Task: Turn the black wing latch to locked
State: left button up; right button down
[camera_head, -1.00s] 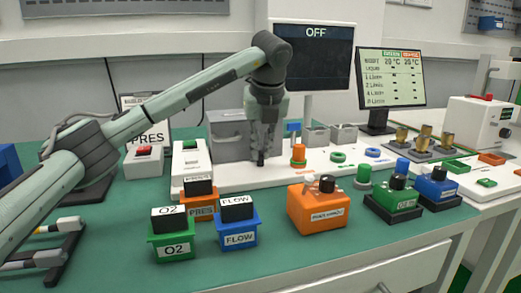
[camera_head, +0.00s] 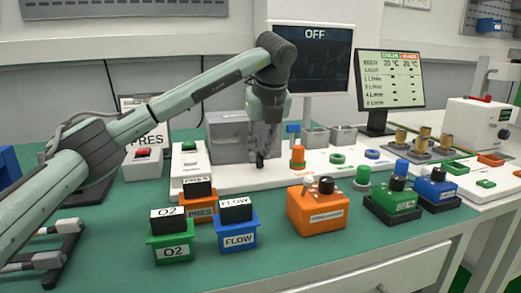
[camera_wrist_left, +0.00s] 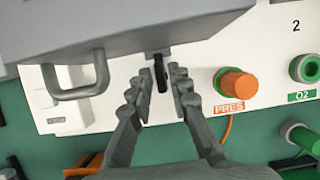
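The gripper looks open around the latch. Whether a finger touches it, I cannot tell. My right gripper is not in view.
An orange PRES connector (camera_wrist_left: 237,84) stands on the panel just right of the fingers. The grey box's handle (camera_wrist_left: 78,80) sticks out to the left. Labelled blocks, including the orange one (camera_head: 317,212), stand on the green table in front. The monitor (camera_head: 315,55) reads OFF.

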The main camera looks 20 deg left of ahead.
pick_arm(q)
jog(key=v, duration=1.2)
